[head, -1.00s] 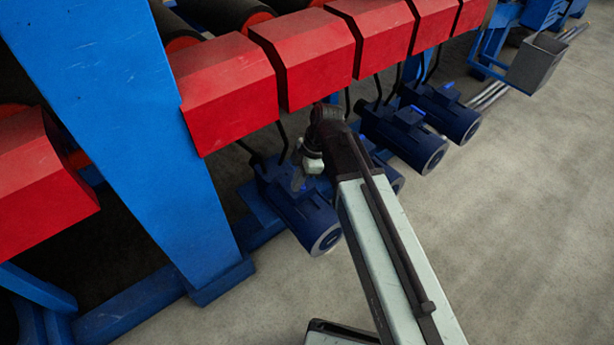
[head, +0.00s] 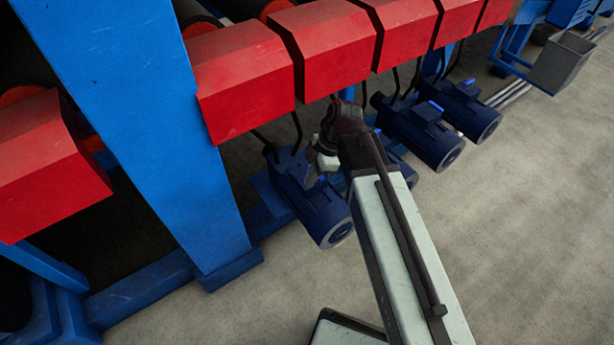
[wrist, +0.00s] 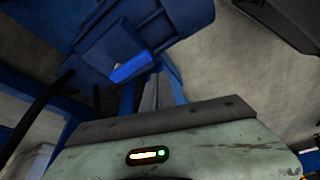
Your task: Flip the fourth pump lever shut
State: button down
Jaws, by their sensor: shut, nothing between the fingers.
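Several dark blue pumps stand in a row under the red covers in the head view. The nearest pump (head: 322,212) is at the left end of the row. The nearest pump's lever is not distinguishable in the head view. In the wrist view, a bright blue lever (wrist: 132,68) shows on a dark blue pump (wrist: 150,28) beyond my gripper (wrist: 152,92). The fingers are shut and empty, pointing toward the pump. Another pump (head: 402,168) is partly hidden behind my arm.
Two further pumps (head: 425,135) (head: 472,108) stand to the right, with bright blue parts on top. Dark bent pipes (head: 297,130) rise behind the pumps. A thick blue post (head: 140,130) stands at left, red covers (head: 245,80) overhang. Concrete floor (head: 520,230) is clear at right.

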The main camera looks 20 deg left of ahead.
jog(key=p+v, duration=0.9)
jog(key=v, duration=0.1)
jog(key=shift+w+a, duration=0.4)
